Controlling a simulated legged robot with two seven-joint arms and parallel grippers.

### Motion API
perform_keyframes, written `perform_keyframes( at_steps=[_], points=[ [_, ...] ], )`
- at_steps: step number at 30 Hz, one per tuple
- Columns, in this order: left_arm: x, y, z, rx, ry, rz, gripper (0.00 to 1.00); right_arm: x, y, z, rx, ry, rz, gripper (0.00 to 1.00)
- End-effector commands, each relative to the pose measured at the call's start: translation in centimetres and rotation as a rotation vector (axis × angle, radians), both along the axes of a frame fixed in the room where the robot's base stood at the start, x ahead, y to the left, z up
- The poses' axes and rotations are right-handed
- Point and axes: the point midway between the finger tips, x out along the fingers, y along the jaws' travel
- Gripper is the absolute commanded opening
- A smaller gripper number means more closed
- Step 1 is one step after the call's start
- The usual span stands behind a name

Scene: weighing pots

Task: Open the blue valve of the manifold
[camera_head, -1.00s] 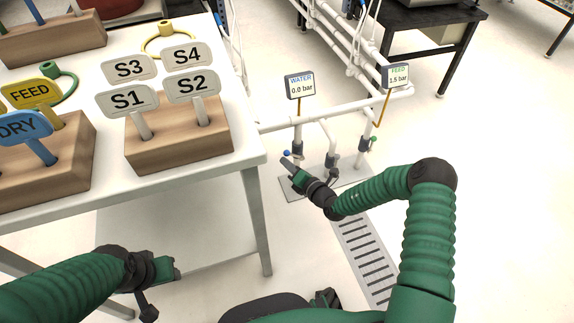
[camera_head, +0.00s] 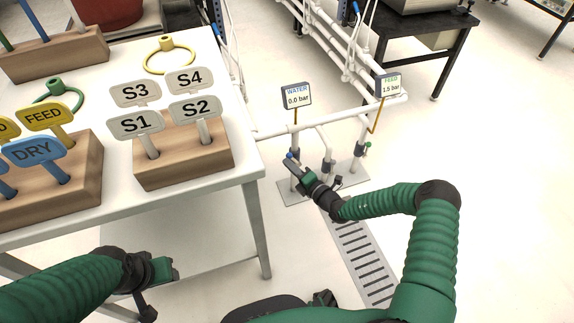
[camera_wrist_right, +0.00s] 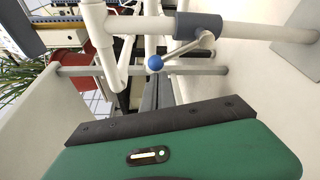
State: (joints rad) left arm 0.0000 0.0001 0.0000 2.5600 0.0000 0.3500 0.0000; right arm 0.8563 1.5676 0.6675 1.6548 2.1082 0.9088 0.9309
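The manifold (camera_head: 345,121) is white pipework standing on a grey floor plate. Its blue valve (camera_head: 290,154) shows as a small blue ball behind my right gripper. In the right wrist view the blue ball (camera_wrist_right: 155,63) caps a thin lever that comes from a grey valve body (camera_wrist_right: 200,27). My right gripper (camera_head: 289,162) is just in front of this valve. In the wrist view its two dark fingers (camera_wrist_right: 159,93) lie side by side, below the ball and apart from it, with nothing between them. My left gripper (camera_head: 168,269) is low at the left, its fingers unclear.
The WATER display (camera_head: 296,96) reads 0.0 bar and the FEED display (camera_head: 388,86) 1.5 bar. A green-handled valve (camera_head: 367,148) stands to the right. The white table (camera_head: 200,205) with tag blocks is at the left. A floor grate (camera_head: 362,262) lies below my right arm.

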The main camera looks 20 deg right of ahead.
Motion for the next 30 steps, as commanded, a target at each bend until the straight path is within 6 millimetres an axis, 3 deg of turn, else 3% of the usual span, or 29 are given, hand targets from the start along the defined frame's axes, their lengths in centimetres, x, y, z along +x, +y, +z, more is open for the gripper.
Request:
perform_keyframes(
  at_steps=[15,30],
  points=[
    [0.0,0.0,1.3,0.000,0.000,0.000,0.43,0.1,-3.0,1.4,0.409,0.013,-0.004,0.00],
    [0.0,0.0,1.7,0.000,0.000,0.000,0.43,0.2,-3.9,1.6,0.407,0.014,-0.003,0.00]
  ],
)
